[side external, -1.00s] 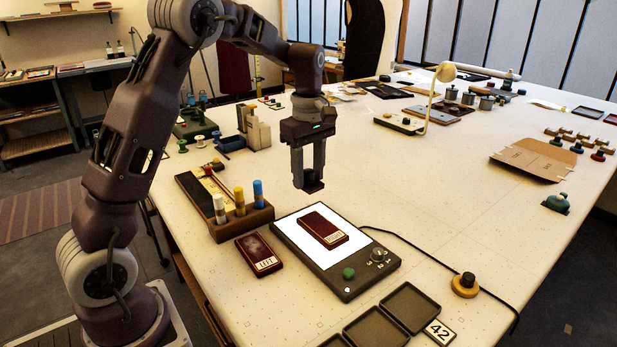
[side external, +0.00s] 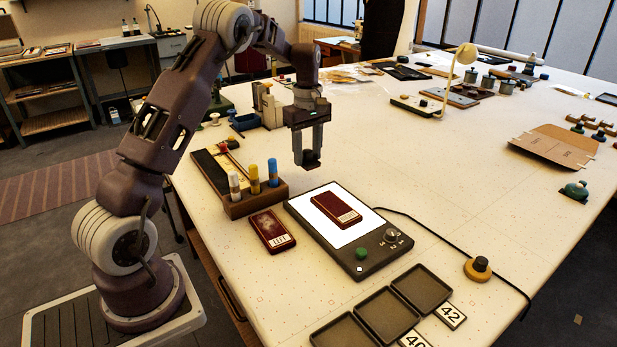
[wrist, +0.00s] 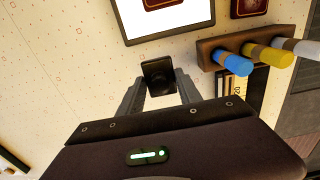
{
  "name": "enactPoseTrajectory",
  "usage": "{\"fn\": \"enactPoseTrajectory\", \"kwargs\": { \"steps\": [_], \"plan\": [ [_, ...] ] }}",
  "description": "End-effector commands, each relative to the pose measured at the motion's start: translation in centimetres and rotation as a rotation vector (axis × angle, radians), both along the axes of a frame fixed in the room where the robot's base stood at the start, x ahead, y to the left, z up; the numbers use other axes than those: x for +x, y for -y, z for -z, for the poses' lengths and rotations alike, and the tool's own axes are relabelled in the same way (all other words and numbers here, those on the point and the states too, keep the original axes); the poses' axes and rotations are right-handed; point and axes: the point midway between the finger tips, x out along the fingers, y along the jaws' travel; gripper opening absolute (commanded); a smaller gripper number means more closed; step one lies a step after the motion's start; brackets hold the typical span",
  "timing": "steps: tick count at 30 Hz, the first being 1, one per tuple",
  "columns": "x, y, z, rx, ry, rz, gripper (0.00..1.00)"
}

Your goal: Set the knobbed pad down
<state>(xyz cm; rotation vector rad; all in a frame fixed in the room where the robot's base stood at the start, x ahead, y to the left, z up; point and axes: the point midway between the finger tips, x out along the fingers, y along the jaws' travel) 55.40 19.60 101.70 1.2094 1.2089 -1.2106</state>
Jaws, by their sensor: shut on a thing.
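My gripper (side external: 310,158) is shut on a small dark pad, the knobbed pad (side external: 311,164), and holds it up in the air above the table, behind the light box's far edge. In the wrist view the square black pad (wrist: 158,76) sits between the two fingertips of my gripper (wrist: 158,92), with a round knob shape on it. Bare cream tabletop shows around it, so it appears clear of other things. Its underside is hidden.
A light box (side external: 375,256) bears a dark red case (side external: 336,209); another red case (side external: 271,231) lies left of it. A wooden rack (side external: 237,209) holds upright markers. Dark trays (side external: 421,288) are at the front. The tabletop (side external: 430,170) right of my gripper is mostly clear.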

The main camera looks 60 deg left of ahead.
Motion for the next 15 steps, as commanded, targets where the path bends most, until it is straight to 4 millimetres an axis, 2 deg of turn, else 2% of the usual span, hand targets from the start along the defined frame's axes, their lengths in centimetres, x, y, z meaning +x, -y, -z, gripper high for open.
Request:
{"fn": "enactPoseTrajectory", "kwargs": {
  "steps": [6, 9, 15],
  "plan": [
    [-0.1, 0.1, 4.1, -0.002, -0.003, -0.002, 0.09],
    [0.0, 0.0, 5.4, -0.001, 0.0, -0.002, 0.09],
    [0.0, 0.0, 5.7, 0.001, 0.001, -0.001, 0.09]
  ]
}}
